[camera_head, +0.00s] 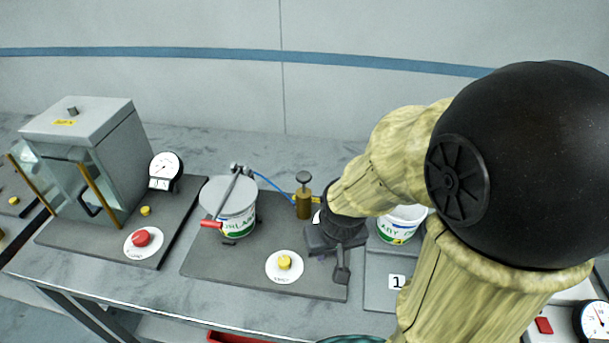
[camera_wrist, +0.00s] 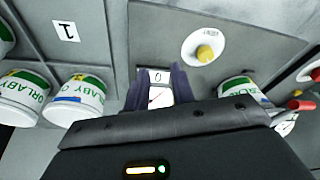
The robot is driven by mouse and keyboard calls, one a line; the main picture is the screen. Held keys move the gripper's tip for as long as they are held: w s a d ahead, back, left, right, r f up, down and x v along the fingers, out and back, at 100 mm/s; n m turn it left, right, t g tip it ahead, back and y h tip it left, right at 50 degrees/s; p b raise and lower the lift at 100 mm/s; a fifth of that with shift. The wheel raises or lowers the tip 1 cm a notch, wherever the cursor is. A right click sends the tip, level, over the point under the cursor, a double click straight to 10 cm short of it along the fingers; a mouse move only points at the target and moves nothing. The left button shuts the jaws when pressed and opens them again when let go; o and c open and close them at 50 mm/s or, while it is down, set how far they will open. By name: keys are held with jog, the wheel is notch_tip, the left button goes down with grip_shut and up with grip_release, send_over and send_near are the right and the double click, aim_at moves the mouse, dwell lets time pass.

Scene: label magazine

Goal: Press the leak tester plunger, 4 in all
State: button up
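The leak tester is a grey plate (camera_head: 210,262) in the head view, with a lidded white tub (camera_head: 238,205) under a red-handled lever clamp. Its plunger (camera_head: 303,196) is an upright brass cylinder with a dark round knob, standing behind and right of the tub. My gripper (camera_head: 331,258) is right of and nearer than the plunger, apart from it, over the plate's right part. In the wrist view my gripper (camera_wrist: 158,72) has its two fingers apart, with a white dial gauge (camera_wrist: 160,95) and a counter reading 0 visible between them. The plunger is not visible in the wrist view.
A yellow button (camera_head: 284,262) sits at the plate's front; it also shows in the wrist view (camera_wrist: 205,53). Right, an open tub (camera_head: 401,222) stands by a plate marked 1 (camera_head: 396,282). Left is a clear-fronted chamber (camera_head: 85,150) with a red button (camera_head: 140,238).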

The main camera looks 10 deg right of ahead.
grip_shut()
dwell(1.4)
